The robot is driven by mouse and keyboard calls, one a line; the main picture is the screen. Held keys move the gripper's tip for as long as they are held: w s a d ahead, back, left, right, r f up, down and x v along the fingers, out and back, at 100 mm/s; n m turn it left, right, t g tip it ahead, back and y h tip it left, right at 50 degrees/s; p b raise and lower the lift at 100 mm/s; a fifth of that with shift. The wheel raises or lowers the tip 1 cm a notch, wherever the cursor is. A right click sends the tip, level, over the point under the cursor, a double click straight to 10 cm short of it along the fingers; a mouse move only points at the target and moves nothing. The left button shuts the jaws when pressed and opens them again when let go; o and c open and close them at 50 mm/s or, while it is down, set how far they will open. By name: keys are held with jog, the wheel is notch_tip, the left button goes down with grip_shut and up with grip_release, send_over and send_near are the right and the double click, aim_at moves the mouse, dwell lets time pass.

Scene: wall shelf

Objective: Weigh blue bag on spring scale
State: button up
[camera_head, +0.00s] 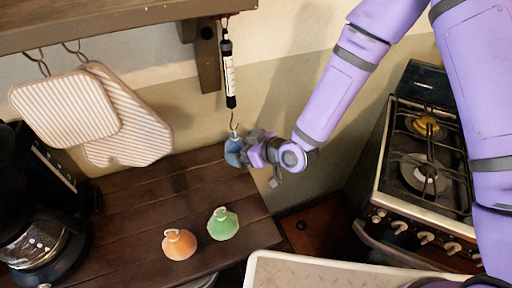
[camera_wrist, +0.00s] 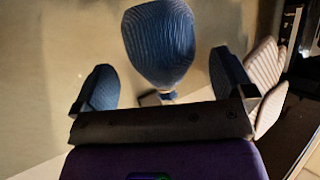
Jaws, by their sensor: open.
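The blue bag (camera_head: 233,153) is directly below the hook of the spring scale (camera_head: 229,75), by the table's back right corner. Its top meets the hook and it seems to hang there, though the contact is too small to be sure. My gripper (camera_head: 251,149) is just right of the bag, partly in front of it. In the wrist view the bag (camera_wrist: 158,45) is ahead of my open gripper (camera_wrist: 160,88), between the lines of the two fingers, with clear gaps on both sides. The scale's reading is too small to tell.
An orange bag (camera_head: 179,244) and a green bag (camera_head: 223,224) stand on the dark wooden table (camera_head: 135,205). A coffee maker (camera_head: 35,220) is at left. Striped pot holders (camera_head: 65,110) hang under the shelf (camera_head: 100,22). A stove (camera_head: 425,170) stands at right.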

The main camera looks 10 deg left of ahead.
aim_at(243, 146)
jog(key=shift+x, duration=1.65)
jog(key=shift+c, duration=0.5)
jog(key=c, duration=1)
jog(key=shift+o, duration=0.2)
jog(key=shift+r, duration=0.2)
jog(key=shift+d+r, duration=0.15)
jog(key=shift+r, duration=0.25)
